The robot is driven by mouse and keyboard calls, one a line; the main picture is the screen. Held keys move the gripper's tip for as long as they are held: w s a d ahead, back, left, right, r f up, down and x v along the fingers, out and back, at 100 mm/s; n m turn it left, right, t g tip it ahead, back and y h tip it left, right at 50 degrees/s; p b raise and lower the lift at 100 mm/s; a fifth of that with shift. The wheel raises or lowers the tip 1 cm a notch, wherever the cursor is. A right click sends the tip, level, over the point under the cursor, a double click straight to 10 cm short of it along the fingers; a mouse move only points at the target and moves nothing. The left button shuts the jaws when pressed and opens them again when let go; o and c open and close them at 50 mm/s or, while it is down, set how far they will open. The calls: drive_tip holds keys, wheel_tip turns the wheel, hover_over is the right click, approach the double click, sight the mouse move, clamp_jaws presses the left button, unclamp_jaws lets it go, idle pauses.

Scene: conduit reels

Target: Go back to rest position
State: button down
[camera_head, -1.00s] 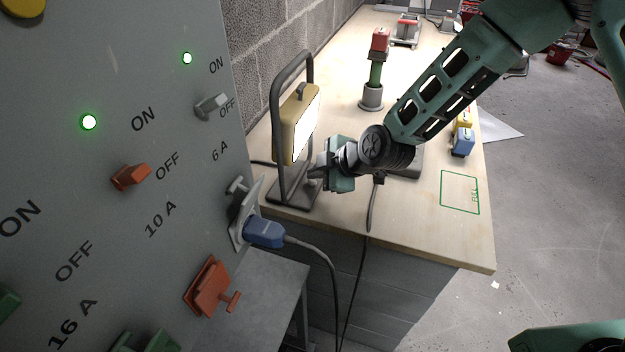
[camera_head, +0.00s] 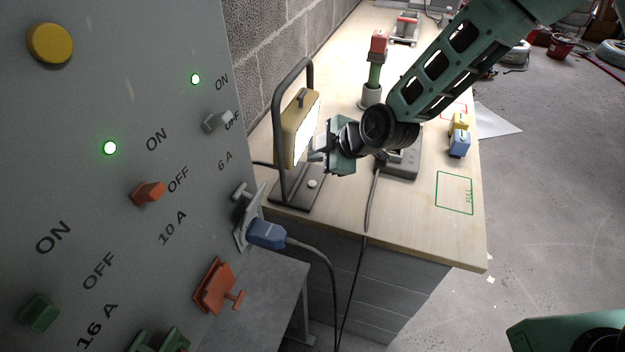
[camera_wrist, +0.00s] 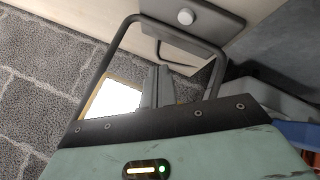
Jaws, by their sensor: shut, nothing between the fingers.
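My gripper (camera_head: 316,156) is shut and empty beside the yellow work lamp (camera_head: 290,135), at the lit face's side of its grey tube frame. In the head view I cannot tell whether the fingers touch the lamp. In the wrist view the closed fingers (camera_wrist: 158,86) point toward the lamp's frame, with the bright lamp face (camera_wrist: 113,100) to their left. The lamp's base plate with a white round knob (camera_head: 313,184) shows below the gripper.
A grey switch panel (camera_head: 130,245) with lit green lights stands at the left, a blue plug (camera_head: 266,234) in its socket. A grey socket box (camera_head: 402,165), a red-topped post (camera_head: 376,75) and blue and yellow blocks (camera_head: 459,143) stand on the wooden bench (camera_head: 400,222).

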idle(0.3)
drive_tip(key=s+d+r+m+g+h, duration=0.2)
drive_tip(key=s+d+r+m, duration=0.2)
drive_tip(key=s, duration=0.6)
drive_tip(key=s+d+r+m+g+h, duration=0.1)
drive_tip(key=s+d+r+m, duration=0.3)
drive_tip(key=s, duration=0.6)
drive_tip(key=s+d+r+m+g+h, duration=0.2)
drive_tip(key=s+r, duration=0.4)
drive_tip(key=s, duration=0.4)
drive_tip(key=d+m+h, duration=0.1)
drive_tip(key=d, duration=0.1)
drive_tip(key=shift+d+m+g+h, duration=0.3)
drive_tip(key=shift+d+m, duration=0.1)
